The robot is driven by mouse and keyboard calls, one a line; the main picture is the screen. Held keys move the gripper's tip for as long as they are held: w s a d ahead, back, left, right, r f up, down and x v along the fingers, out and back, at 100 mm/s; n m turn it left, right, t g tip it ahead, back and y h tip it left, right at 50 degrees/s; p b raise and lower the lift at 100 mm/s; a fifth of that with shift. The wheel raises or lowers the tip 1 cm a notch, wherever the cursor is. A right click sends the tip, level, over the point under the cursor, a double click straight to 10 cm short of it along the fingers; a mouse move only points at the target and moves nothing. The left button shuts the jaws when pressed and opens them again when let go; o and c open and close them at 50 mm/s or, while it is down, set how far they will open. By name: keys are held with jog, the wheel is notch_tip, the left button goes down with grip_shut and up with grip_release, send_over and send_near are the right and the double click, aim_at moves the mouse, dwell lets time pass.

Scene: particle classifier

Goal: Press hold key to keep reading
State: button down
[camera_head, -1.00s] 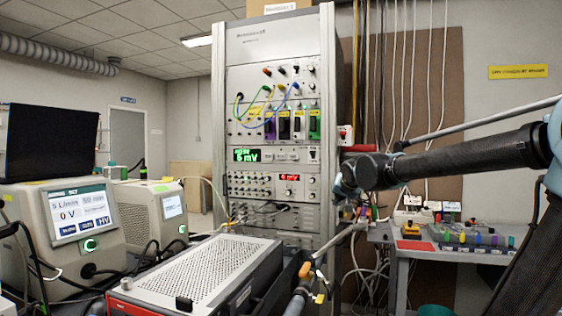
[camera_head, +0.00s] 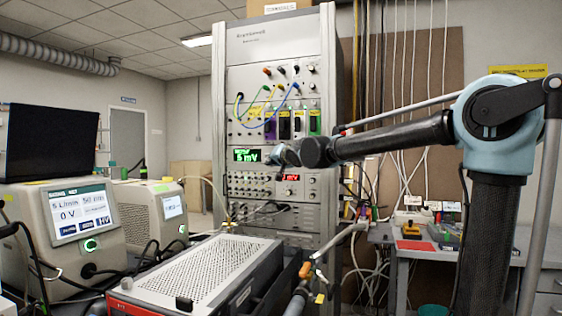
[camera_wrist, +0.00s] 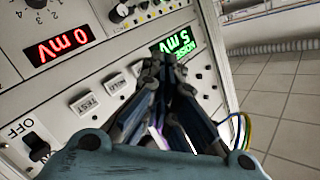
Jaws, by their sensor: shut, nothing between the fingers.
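The instrument panel in the rack (camera_head: 288,60) has a green display (camera_head: 243,155) reading about 5 mV; it also shows in the wrist view (camera_wrist: 176,43). In the wrist view a row of light keys runs diagonally below it, with one marked TEST (camera_wrist: 85,104) and another NULL (camera_wrist: 115,85). A third key (camera_wrist: 137,69) is partly behind my fingers and its label cannot be read, so I cannot tell which is the hold key. My gripper (camera_wrist: 158,62) is shut and empty, its tips over the panel by the green display. Contact cannot be told.
A red display (camera_wrist: 60,46) reads 0 mV, and an OFF switch (camera_wrist: 38,146) sits lower left. Coloured cables (camera_head: 265,108) loop across the rack above. A perforated metal box (camera_head: 200,268) stands in front of the rack. A side table (camera_head: 420,248) is at the right.

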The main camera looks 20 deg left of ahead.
jog(key=w, duration=0.8)
jog(key=shift+w+d, duration=0.3)
jog(key=shift+d, duration=0.05)
jog(key=shift+w, duration=1.15)
dwell(2.9)
dwell(0.3)
jog(key=shift+s+a, duration=0.1)
jog(key=shift+s, duration=1.15)
jog(key=shift+s+a, duration=0.15)
jog(key=shift+s, duration=2.3)
